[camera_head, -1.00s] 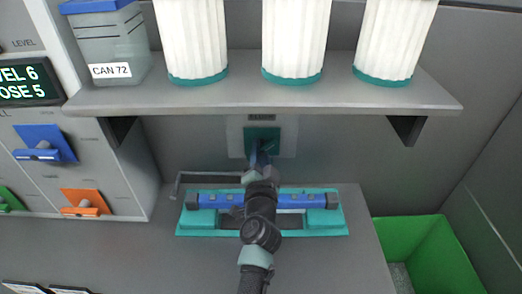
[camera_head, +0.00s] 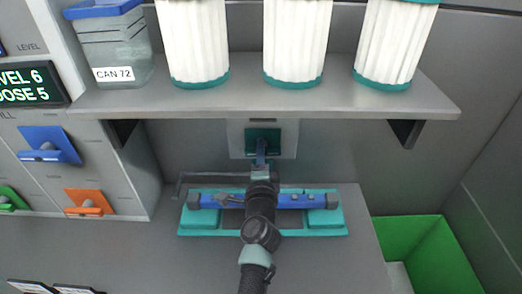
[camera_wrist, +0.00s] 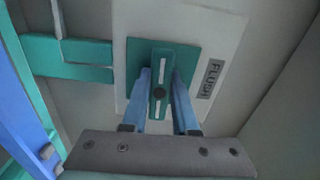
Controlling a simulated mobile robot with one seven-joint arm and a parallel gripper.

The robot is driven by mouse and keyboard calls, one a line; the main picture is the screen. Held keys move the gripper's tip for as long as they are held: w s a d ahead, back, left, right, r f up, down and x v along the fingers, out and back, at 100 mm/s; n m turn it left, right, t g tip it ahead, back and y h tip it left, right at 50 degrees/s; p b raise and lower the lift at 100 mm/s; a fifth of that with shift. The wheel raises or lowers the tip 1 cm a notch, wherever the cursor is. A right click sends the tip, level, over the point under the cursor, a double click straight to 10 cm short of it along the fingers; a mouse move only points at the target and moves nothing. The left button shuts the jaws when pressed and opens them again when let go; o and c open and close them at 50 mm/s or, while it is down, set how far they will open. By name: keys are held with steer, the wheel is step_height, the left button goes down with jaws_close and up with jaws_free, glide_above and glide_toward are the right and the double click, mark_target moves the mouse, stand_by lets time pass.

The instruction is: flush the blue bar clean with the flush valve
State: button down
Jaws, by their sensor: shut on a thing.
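The blue bar (camera_head: 290,201) lies across a teal cradle (camera_head: 192,222) on the counter; dark pieces cap its ends, and my arm hides its middle. At the left of the wrist view, a blue length (camera_wrist: 18,110) looks like part of it. The flush valve (camera_head: 262,137) is on the back wall behind the cradle. In the wrist view, its teal handle (camera_wrist: 160,75) has white stripes on a teal square, beside a "FLUSH" label (camera_wrist: 211,79). My gripper (camera_wrist: 160,95) is shut on the handle, one blue finger on each side. It also shows in the head view (camera_head: 261,150).
A grey shelf (camera_head: 270,98) overhangs the valve and carries white ribbed cylinders (camera_head: 297,40) and a can labelled CAN 72 (camera_head: 110,55). A thin bent pipe (camera_head: 180,185) runs beside the cradle. A green bin (camera_head: 430,250) stands at right. Colored levers are on the left panel.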

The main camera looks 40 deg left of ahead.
stand_by(0.5)
steer(key=c, duration=0.7)
jaws_free()
steer(key=shift+s, duration=0.1)
steer(key=shift+p+v, duration=0.3)
steer(key=shift+v, duration=6.1)
